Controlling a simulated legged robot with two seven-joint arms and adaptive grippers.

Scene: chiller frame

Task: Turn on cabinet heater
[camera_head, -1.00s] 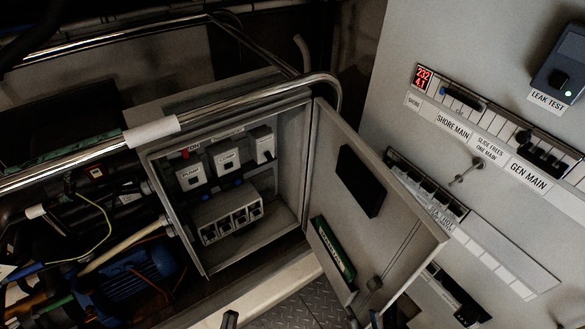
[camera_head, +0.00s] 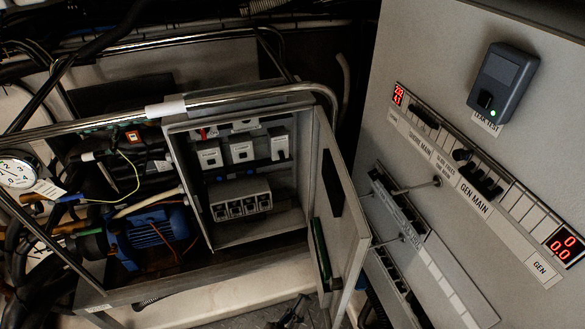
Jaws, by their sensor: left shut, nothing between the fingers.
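An open grey cabinet (camera_head: 290,205) stands at the centre of the head view, its door (camera_head: 345,235) swung out to the right. Inside is an upper row of white switch units, among them a left one (camera_head: 209,155), a middle one (camera_head: 241,150) and a right one (camera_head: 279,146). Their labels are too small to read, so I cannot tell which belongs to the heater. A grey block with several dark sockets (camera_head: 241,199) sits below them. My left gripper (camera_head: 296,309) shows dark at the bottom edge, below the cabinet, shut and empty, touching nothing visible. My right gripper is not in view.
A chrome rail (camera_head: 225,97) crosses in front of the cabinet top. At right, a large panel carries breakers labelled GEN MAIN (camera_head: 474,198), red displays (camera_head: 565,245) and a dark leak tester (camera_head: 503,82). A blue motor (camera_head: 160,230) and cables lie at left.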

